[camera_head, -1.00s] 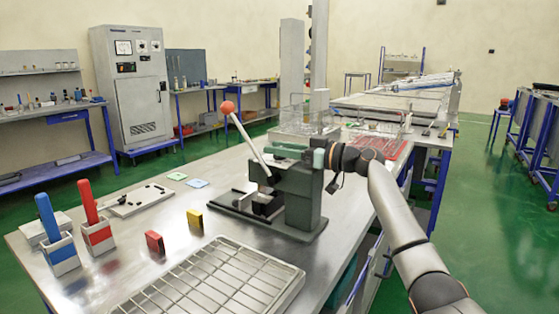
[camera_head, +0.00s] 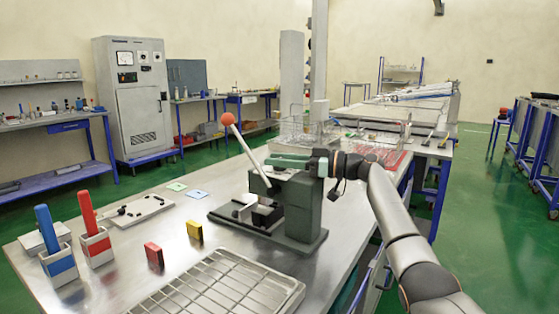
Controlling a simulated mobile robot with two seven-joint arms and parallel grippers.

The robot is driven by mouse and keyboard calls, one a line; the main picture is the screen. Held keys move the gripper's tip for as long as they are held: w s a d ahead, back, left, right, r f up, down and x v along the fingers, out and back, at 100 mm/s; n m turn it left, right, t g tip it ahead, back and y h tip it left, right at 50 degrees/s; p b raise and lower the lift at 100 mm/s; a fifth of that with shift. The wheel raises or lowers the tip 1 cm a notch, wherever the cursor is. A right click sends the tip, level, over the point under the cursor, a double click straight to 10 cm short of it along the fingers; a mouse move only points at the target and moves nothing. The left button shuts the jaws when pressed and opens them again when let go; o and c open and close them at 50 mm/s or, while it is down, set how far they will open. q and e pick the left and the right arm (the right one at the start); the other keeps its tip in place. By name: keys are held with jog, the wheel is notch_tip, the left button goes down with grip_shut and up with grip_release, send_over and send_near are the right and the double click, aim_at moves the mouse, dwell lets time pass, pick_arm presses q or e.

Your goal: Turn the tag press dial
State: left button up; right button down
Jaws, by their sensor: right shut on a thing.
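The tag press (camera_head: 297,204) is a dark grey-green machine on the metal table. Its lever (camera_head: 246,148) tilts up to the left and ends in a red-orange ball (camera_head: 227,119). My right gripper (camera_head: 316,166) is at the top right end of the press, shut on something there. The dial is not clearly visible; the gripper and wrist cover that end, so I cannot make out its angle. My left gripper is not in view.
A wire-grid tray (camera_head: 293,287) lies at the table's front. Red (camera_head: 154,256) and yellow (camera_head: 194,230) blocks, holders with a blue (camera_head: 46,228) and a red handle (camera_head: 87,212), and a pale plate (camera_head: 137,212) stand at left. The tabletop (camera_head: 205,208) left of the press is partly clear.

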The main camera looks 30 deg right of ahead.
jog(key=shift+c, duration=2.3)
grip_release()
jog(key=shift+s, duration=0.1)
jog(key=b+v, duration=0.1)
jog(key=v, duration=1.1)
jog(key=shift+d, duration=0.2)
jog(key=shift+s, duration=0.1)
